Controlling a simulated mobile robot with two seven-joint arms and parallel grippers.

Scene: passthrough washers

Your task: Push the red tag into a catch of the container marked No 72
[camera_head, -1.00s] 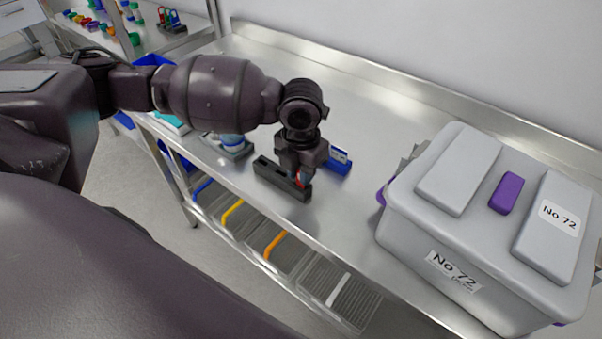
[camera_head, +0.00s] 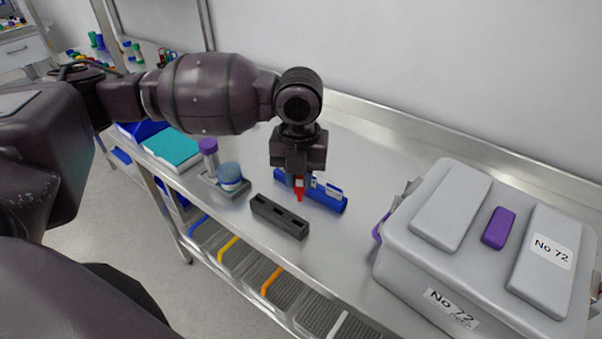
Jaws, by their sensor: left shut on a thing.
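My left gripper (camera_head: 299,180) is shut on the red tag (camera_head: 299,190). It holds the tag point down, above the counter between a dark slotted block (camera_head: 279,216) and a blue rack (camera_head: 328,203). The grey container marked No 72 (camera_head: 400,262) stands at the right with its lid on. A purple catch (camera_head: 379,229) shows at its left side, next to some grey parts. A purple piece (camera_head: 498,228) lies in the middle of the lid. The container's far side is hidden. My right gripper is not in view.
A grey holder (camera_head: 238,190) with a blue-lidded jar (camera_head: 230,174) and a purple-capped tube (camera_head: 208,150) stands left of the dark block. A teal box (camera_head: 172,148) is farther left. The steel counter (camera_head: 350,255) is clear between the blue rack and the container.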

